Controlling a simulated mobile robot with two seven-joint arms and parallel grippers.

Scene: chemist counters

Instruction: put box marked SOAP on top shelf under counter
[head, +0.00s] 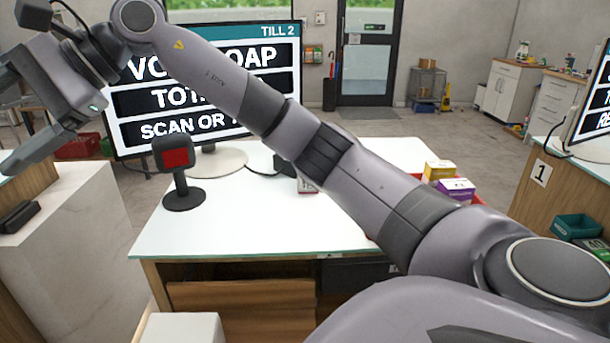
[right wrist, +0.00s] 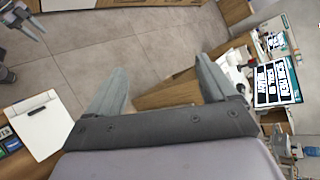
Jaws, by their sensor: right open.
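No box with a readable SOAP mark shows. A small box (head: 307,186) stands on the white counter (head: 250,225), mostly hidden behind my right arm. A yellow box (head: 439,171) and a purple box (head: 457,190) sit at the counter's right side, their lettering too small to read. Under the counter is wooden shelving (head: 240,295), partly in shadow. My right gripper (head: 10,120) is at the far left, raised and away from the counter top. In the right wrist view its fingers (right wrist: 160,88) are apart and empty. A gripper, probably my left (right wrist: 25,18), shows at the upper left there.
A till screen (head: 200,85) reading partly "SOAP" and a small scanner stand (head: 178,175) with a red display are on the counter. A white block (head: 182,328) is in front at lower left. A pale side counter (head: 65,240) stands left.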

